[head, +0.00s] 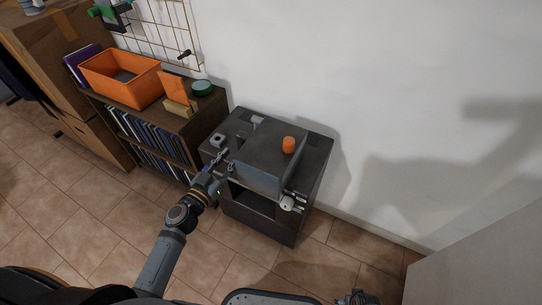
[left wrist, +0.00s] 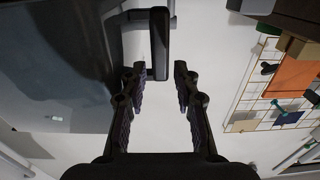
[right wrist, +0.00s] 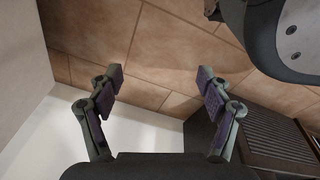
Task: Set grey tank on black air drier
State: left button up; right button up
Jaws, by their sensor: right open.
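The grey tank (head: 262,158), a boxy body with an orange cap on top, is at the top of the black air drier (head: 314,150). The drier has a dark opening in its front below the tank. I cannot tell whether the tank sits flat on it. My left gripper (head: 226,158) is at the tank's left side. In the left wrist view, the black handle (left wrist: 160,45) on the tank's side reaches between the open fingertips (left wrist: 158,70), with gaps to both. My right gripper (right wrist: 160,76) is open and empty, pointing towards the floor, away from the tank.
A brown shelf (head: 150,121) with books stands left of the drier, holding an orange bin (head: 118,78) and a green round tin (head: 202,87). A white wall is close behind. A pale panel (head: 490,245) stands at the right. Tiled floor lies in front.

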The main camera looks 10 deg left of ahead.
aim_at(239, 145)
pick_arm(q)
jog(key=shift+w+r, duration=0.1)
jog(key=shift+w, duration=0.05)
jog(key=p+x, duration=0.2)
jog(key=x, duration=0.2)
jog(key=shift+w, duration=0.1)
jog(key=shift+w+d, duration=0.15)
jog(key=shift+w, duration=0.2)
pick_arm(e)
jog(key=s, duration=0.1)
jog(key=s+f, duration=0.1)
jog(key=s, duration=0.1)
jog(key=shift+s+d, duration=0.15)
jog(key=shift+s, duration=0.15)
pick_arm(q)
jog(key=shift+c, duration=0.3)
grip_shut()
